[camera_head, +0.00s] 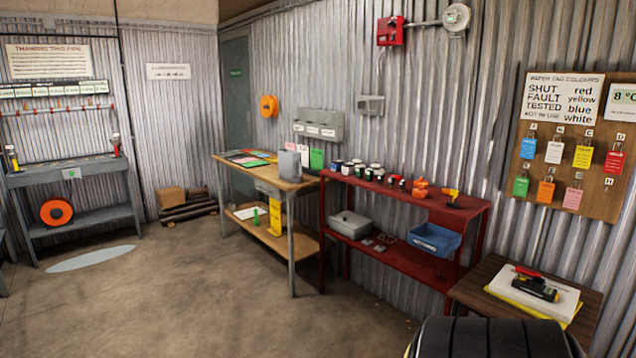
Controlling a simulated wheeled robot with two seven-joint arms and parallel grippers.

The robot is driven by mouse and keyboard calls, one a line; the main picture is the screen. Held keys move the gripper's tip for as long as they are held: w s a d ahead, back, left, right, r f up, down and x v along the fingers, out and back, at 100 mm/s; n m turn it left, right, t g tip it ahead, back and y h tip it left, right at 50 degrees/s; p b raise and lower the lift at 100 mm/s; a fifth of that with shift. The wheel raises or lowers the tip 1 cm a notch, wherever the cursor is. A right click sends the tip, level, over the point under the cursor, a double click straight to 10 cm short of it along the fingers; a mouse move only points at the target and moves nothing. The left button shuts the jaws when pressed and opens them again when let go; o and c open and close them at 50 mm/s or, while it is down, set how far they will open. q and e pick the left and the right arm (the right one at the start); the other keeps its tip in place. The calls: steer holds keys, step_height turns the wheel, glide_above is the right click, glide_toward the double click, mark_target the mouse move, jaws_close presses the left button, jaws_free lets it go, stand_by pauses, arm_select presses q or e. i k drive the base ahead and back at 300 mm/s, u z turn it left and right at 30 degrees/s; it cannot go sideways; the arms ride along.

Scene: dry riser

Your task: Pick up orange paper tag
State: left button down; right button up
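The orange paper tag (545,192) hangs in the lower row of a brown board (598,188) on the corrugated wall at the right. A green tag (521,186) hangs to its left and a pink tag (572,198) to its right. Blue, white, yellow and red tags hang in the row above. Each tag hangs below a small padlock-like piece. Neither of my grippers is in view.
A dark brown table (470,290) with a tool on a white block stands below the board. A red shelf unit (400,262) and a wooden bench (262,232) line the wall to its left.

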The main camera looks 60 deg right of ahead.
mark_target(546, 189)
steer(key=z, duration=2.5)
steer(key=i, duration=2.9)
